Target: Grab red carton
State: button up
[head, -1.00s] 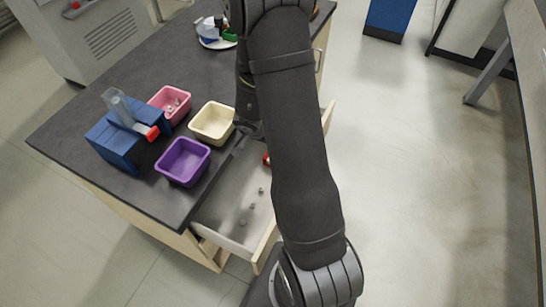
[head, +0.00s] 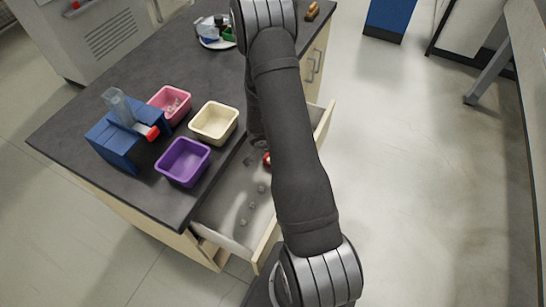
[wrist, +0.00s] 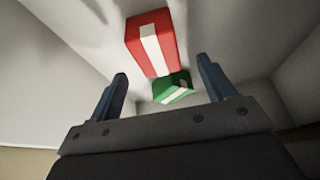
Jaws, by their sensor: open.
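The red carton (wrist: 152,43) with a white stripe lies in the open drawer (head: 225,215). In the wrist view it is ahead of my gripper (wrist: 162,85), beyond the fingertips and slightly left of the middle. My gripper is open, with its two blue fingers apart and nothing held between them. A green carton (wrist: 173,89) with a white patch lies close to the red one, seen between the fingers. In the head view only a small red part of the carton (head: 267,158) shows beside my arm, which hides the rest and most of the gripper.
The drawer walls (wrist: 75,55) stand on both sides of the gripper. Several small grey pieces (head: 252,205) lie in the drawer's near part. On the dark counter are purple (head: 183,162), cream (head: 214,123) and pink (head: 170,103) bins, and a blue stand (head: 115,145).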

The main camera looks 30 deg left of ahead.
jog(key=shift+s+x, duration=0.15)
jog(key=shift+x, duration=1.2)
jog(key=shift+s+x, duration=0.15)
jog(key=shift+x, duration=1.25)
jog(key=shift+d+f, duration=0.1)
jog(key=shift+d, duration=0.05)
jog(key=c, duration=1.1)
jog(key=shift+o, duration=0.2)
